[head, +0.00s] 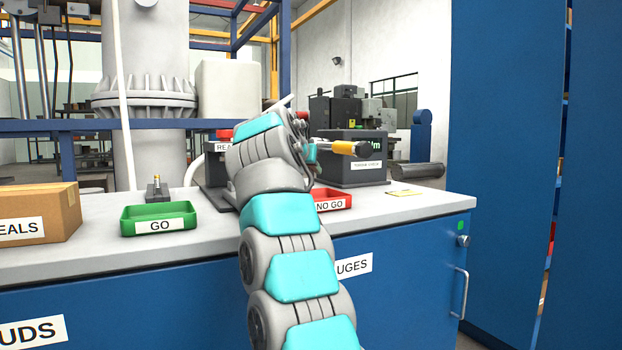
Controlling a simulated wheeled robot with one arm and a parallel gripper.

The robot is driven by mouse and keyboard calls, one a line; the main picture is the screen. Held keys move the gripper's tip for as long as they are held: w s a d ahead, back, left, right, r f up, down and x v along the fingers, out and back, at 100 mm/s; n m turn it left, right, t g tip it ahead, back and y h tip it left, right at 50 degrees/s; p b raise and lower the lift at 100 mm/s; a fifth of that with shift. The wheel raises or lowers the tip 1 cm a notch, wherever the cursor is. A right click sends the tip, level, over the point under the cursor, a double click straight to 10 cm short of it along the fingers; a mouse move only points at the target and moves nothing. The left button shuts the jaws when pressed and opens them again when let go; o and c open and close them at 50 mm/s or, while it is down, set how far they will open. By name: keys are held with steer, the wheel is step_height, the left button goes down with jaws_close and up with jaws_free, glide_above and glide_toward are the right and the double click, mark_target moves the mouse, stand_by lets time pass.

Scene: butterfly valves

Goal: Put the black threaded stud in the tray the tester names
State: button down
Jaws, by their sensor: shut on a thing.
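My arm rises from the bottom middle of the head view and its last links reach over the bench. A green tray labelled GO (128,224) sits on the bench left of my arm. A red tray labelled NO GO (346,199) sits right of my arm, its left part hidden behind it. A dark box with a partly covered label starting REA (212,177) stands behind my arm. Its face is mostly hidden, so I cannot read any verdict.
A small block with an upright pin (157,190) stands behind the green tray. A cardboard box (52,202) is at left. The bench's right end (435,204) is mostly clear.

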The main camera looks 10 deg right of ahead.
mark_target(311, 185)
steer(key=shift+f+b, duration=1.15)
steer(key=shift+f, duration=0.55)
steer(key=shift+f, duration=0.1)
steer(key=shift+f+b, duration=0.35)
steer(key=shift+b, duration=0.1)
steer(key=shift+f, duration=0.15)
